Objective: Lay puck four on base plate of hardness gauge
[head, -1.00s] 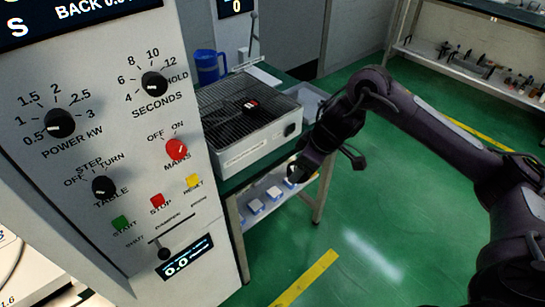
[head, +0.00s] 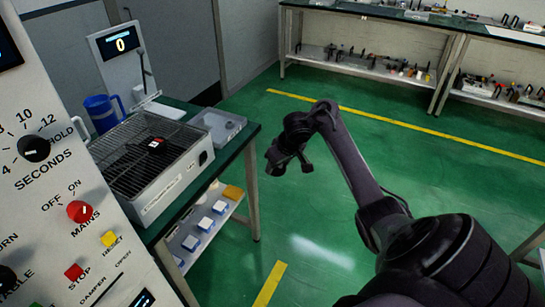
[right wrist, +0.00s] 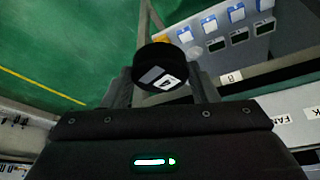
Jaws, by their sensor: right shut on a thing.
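My right gripper (right wrist: 161,90) is shut on a black round puck (right wrist: 158,62). In the right wrist view, the puck's white label seems to bear a 4. In the head view, my right gripper (head: 277,160) hangs over the open green floor, right of the bench, and the puck cannot be made out there. The hardness gauge (head: 110,43), a grey upright panel showing 0 with a lever beside it, stands at the bench's far end. My left gripper is out of view.
A wire-topped box (head: 182,165) with a dark, red-marked object (head: 157,144) on it fills the near bench. A grey tray (head: 218,124) and blue mug (head: 101,112) flank it. The control panel (head: 55,180) stands at left.

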